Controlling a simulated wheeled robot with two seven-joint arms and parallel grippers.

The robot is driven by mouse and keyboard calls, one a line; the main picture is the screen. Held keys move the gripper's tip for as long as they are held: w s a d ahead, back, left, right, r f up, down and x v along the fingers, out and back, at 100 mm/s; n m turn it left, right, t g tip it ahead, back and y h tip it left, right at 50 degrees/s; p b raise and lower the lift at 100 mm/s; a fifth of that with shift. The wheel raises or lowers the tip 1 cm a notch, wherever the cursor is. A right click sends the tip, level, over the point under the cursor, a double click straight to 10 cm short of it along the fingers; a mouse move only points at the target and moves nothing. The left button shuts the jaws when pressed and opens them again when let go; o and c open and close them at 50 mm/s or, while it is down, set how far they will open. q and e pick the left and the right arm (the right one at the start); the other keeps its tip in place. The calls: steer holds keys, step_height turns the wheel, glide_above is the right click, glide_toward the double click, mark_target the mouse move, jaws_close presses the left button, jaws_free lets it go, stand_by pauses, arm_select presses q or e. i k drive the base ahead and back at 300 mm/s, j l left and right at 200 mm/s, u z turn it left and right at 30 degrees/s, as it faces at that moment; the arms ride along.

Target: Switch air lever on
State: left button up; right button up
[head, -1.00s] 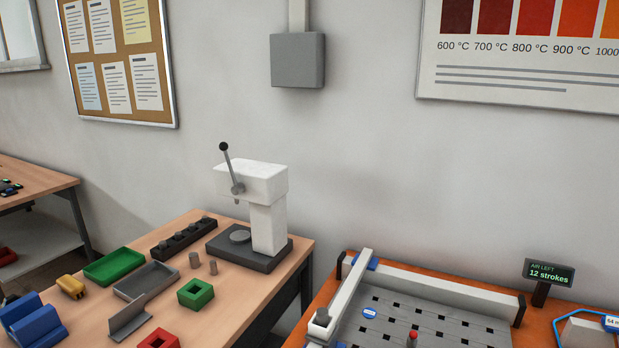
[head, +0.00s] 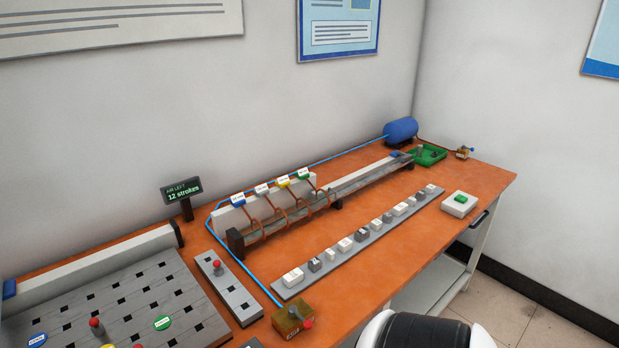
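A small brass valve block (head: 463,152) with a blue lever sits at the far right end of the orange bench, beside a blue air tank (head: 401,130). A thin dark line runs from the tank to it. A second brass box (head: 289,319) with a red knob and a small label sits at the front edge of the bench. A blue hose (head: 245,265) joins it to the tank. I cannot tell whether either control is on or off. The display (head: 182,191) reads AIR LEFT, 12 strokes. Neither of my grippers is in view.
A long rail with coil loops (head: 270,217) and colored tags runs along the bench. In front lies a grey strip of switches (head: 360,240) and a green push button (head: 460,199). A green tray (head: 431,155) stands near the tank. A slotted plate (head: 115,300) fills the left.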

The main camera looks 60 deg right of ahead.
mark_target(293, 310)
steer(key=l+z, duration=0.1)
steer(key=z, duration=0.75)
steer(key=l+z, duration=0.15)
steer(key=z, duration=0.25)
steer(key=i+z, duration=0.1)
steer(key=z, duration=0.35)
steer(key=i+l+z, duration=0.15)
steer(key=l, duration=0.2)
